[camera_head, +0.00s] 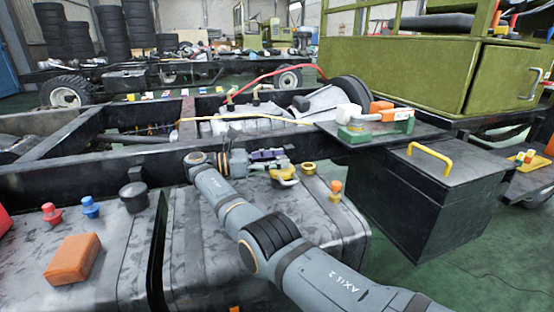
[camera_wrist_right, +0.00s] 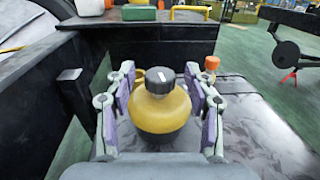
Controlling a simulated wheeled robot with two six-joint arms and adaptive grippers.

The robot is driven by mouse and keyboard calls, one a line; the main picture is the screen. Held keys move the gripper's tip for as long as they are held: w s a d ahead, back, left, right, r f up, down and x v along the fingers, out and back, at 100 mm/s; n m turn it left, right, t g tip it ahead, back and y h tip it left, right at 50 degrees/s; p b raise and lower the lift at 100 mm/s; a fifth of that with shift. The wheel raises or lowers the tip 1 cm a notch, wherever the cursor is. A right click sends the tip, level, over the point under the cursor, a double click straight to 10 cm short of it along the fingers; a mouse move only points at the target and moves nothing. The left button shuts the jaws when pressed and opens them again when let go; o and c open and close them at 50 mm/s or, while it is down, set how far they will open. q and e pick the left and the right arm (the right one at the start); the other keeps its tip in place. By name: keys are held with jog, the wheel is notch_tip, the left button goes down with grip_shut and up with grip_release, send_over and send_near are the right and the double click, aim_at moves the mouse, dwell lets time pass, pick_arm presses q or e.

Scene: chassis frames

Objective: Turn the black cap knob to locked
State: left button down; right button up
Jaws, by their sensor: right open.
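The black cap knob (camera_wrist_right: 160,80) sits on top of a rounded yellow body (camera_wrist_right: 162,108) in the right wrist view. A short white mark on the cap points roughly up and down the picture. My right gripper (camera_wrist_right: 160,90) is open, with one purple-padded finger on each side of the cap and yellow body. Gaps show between the fingers and the cap. In the head view, my right gripper (camera_head: 268,163) is over the metal tank (camera_head: 220,240), beside the yellow body (camera_head: 285,181); the cap cannot be made out there. My left gripper is not in view.
An orange-topped fitting (camera_head: 335,188) and a brass fitting (camera_head: 308,168) stand close by on the tank. Another black cylinder (camera_head: 134,197), blue and red fittings and an orange block (camera_head: 73,259) are at left. A black box (camera_head: 430,200) is at right.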

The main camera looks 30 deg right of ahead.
aim_at(277, 157)
notch_tip(277, 157, up, 10)
dwell(0.4)
